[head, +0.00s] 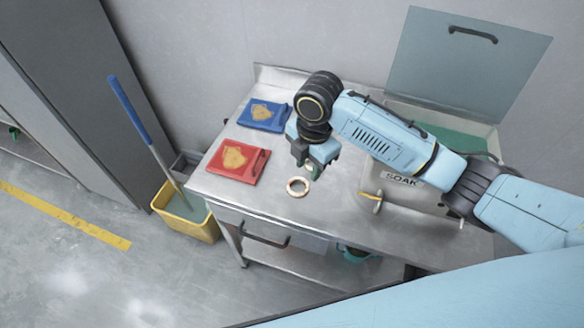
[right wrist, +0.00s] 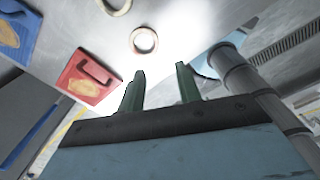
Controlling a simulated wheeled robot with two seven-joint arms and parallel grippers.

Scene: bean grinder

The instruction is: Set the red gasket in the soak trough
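A pale ring with a reddish-brown edge (head: 298,186) lies flat on the steel counter; it also shows in the right wrist view (right wrist: 143,41). A second, cream ring (right wrist: 115,5) is cut off at the top of that view. Neither looks clearly red in this light. My right gripper (head: 312,172) is just above the counter beside the rings; its two green fingers (right wrist: 160,90) are apart with nothing between them. The soak trough (head: 400,179), labelled SOAK, stands right of it, its lid (head: 466,62) raised; my right arm partly hides the trough. My left gripper is out of view.
A red board with a handle (head: 249,175) and a blue board (head: 277,124) lie on the counter's left side. A yellow-handled tool (head: 371,195) lies by the trough's front. A yellow mop bucket (head: 187,228) stands on the floor at left.

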